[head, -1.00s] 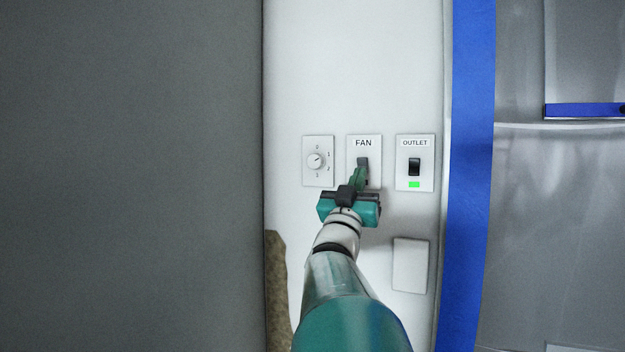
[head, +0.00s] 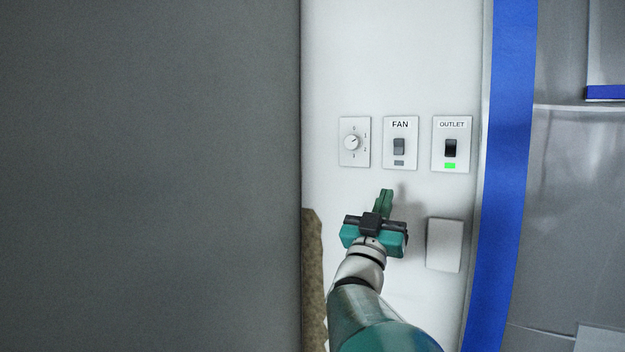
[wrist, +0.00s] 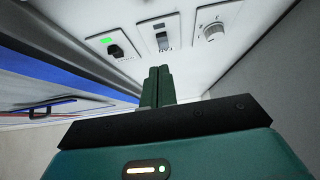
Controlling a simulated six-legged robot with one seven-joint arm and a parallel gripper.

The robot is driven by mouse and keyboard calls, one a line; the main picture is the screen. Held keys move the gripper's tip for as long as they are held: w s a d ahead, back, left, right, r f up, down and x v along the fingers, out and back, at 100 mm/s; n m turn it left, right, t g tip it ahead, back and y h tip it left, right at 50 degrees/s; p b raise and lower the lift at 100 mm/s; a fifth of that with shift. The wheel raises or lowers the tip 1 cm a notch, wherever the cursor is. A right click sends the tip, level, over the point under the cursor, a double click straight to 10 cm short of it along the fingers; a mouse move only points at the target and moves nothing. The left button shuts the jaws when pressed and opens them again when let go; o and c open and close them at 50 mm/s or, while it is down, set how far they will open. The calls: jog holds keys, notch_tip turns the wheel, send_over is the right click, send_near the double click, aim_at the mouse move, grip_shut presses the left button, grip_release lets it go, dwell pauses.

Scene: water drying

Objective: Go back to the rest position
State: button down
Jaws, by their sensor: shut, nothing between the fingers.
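My gripper (head: 384,200) is shut and empty, its green fingers together, just below the FAN switch plate in the head view. The FAN switch (head: 399,146) is a grey rocker with a dark grey indicator under it. In the wrist view the shut fingers (wrist: 158,84) point up toward the panel, apart from the FAN switch (wrist: 162,40). The gap between the fingertips and the wall is hard to judge.
The OUTLET switch (head: 451,148) with a lit green indicator is to the right. A dial (head: 352,142) is to the left. A blank plate (head: 444,245) is right of my gripper. A blue strip (head: 508,150) edges the white wall; a dark grey surface (head: 150,180) fills the left.

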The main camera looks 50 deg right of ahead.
jog(key=shift+a+f, duration=0.45)
jog(key=shift+f, duration=0.1)
